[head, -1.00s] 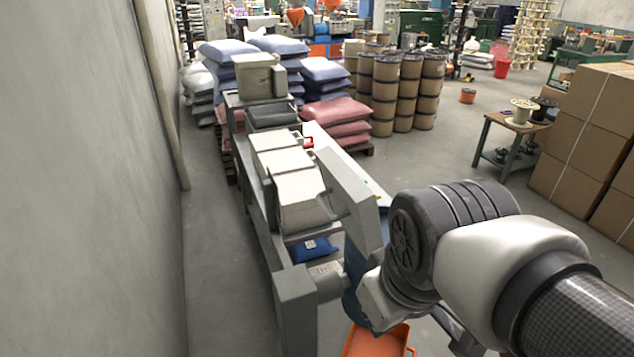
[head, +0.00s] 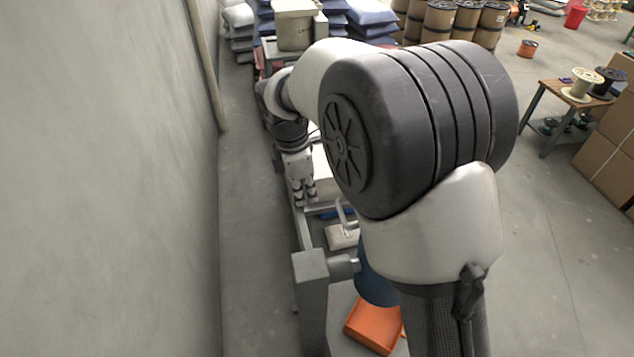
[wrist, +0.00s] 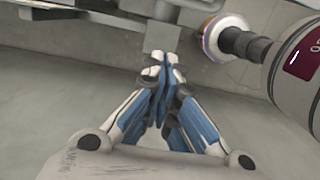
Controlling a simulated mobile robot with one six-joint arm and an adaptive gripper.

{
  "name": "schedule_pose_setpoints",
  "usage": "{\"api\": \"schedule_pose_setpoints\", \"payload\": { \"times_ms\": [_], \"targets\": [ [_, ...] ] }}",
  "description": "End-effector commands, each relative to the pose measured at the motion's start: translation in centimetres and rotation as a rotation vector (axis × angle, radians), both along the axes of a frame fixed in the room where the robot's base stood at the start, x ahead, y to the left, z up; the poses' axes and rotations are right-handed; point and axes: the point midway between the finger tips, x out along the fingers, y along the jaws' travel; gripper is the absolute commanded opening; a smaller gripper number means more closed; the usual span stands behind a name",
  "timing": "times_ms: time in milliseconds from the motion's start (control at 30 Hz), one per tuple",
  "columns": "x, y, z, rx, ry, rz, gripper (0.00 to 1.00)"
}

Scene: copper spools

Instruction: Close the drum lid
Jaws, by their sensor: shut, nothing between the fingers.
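My gripper (head: 304,200) hangs near the left side of the machine row in the head view, fingers pointing down. In the wrist view my gripper (wrist: 163,60) has its fingers together with nothing between them. A blue rounded body (head: 376,286), possibly the drum, shows only partly below my arm. A pale flat piece with a curved handle (head: 342,238) lies right of and below my gripper; I cannot tell if it is the lid. My arm hides much of the middle of the machine. No contact between the gripper and anything is clear.
A grey post (head: 312,300) stands in front of the machine, with an orange tray (head: 374,325) beside it. A wall (head: 110,180) runs along the left. A small table (head: 560,100) with spools stands at the right. Floor between my arm and that table is open.

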Motion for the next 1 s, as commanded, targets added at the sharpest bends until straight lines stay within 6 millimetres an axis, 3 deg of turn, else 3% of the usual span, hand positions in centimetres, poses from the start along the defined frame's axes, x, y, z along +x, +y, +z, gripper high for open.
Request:
{"api": "schedule_pose_setpoints", "payload": {
  "times_ms": [433, 500, 700, 1000],
  "targets": [
    [0.2, -1.2, -9.2, -0.002, 0.004, -0.005, 0.0],
    [0.7, -2.5, -7.9, 0.001, -0.003, -0.009, 0.0],
    [1.2, -4.2, -7.1, 0.001, -0.002, -0.007, 0.0],
    [1.3, -4.6, -6.9, 0.0, -0.001, -0.005, 0.0]
  ]
}}
